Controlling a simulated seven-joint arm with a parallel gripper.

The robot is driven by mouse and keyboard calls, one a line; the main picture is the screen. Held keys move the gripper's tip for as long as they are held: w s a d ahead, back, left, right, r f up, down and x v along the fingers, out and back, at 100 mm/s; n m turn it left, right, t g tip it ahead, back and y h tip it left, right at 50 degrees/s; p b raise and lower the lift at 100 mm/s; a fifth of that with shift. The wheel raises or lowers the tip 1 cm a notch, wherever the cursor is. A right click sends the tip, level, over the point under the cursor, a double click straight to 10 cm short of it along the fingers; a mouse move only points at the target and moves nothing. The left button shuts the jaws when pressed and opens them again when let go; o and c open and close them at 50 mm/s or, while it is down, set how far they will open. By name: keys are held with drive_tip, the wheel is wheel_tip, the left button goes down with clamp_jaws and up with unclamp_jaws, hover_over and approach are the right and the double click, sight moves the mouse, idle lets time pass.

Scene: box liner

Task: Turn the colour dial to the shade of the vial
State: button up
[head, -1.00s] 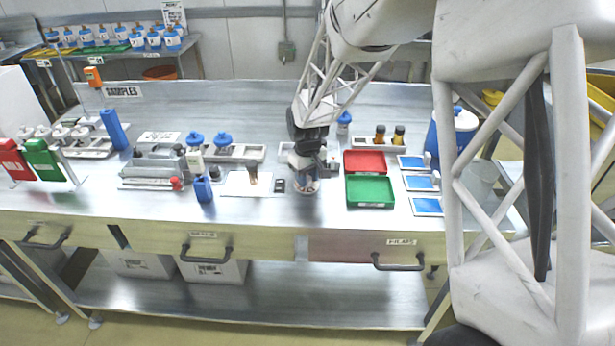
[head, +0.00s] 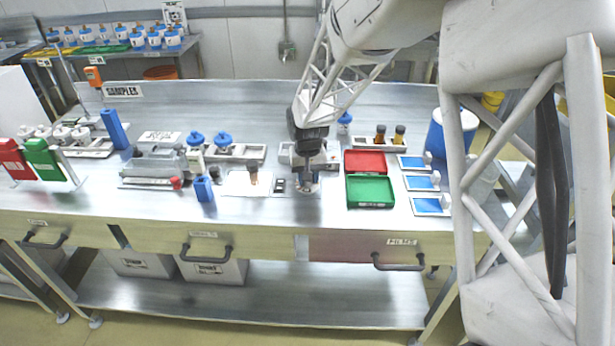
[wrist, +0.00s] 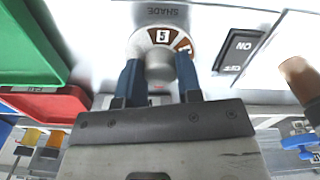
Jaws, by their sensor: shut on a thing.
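The colour dial (wrist: 160,45) shows in the wrist view as a round disc with brown shade windows, one with a dark mark like a 5, and a grey knob (wrist: 161,68). The word SHADE is printed beside it, upside down. My gripper's blue fingers (wrist: 160,80) are shut on the knob, one on each side. In the head view my gripper (head: 307,184) is down at the table's front part and hides most of the dial. A vial (head: 253,176) with brown contents stands to its left on a white plate. A brown vial (wrist: 299,78) also shows at the wrist view's right edge.
An ON/OFF switch (wrist: 238,50) lies close to the dial, between it and the vial. The green tray (head: 370,190) and red tray (head: 365,161) are just right of my gripper. A blue bottle (head: 204,189) stands further left. The table front is clear.

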drive_tip(key=o, duration=0.9)
drive_tip(key=shift+o, duration=0.2)
drive_tip(key=shift+r, duration=0.1)
drive_tip(key=shift+r, duration=3.8)
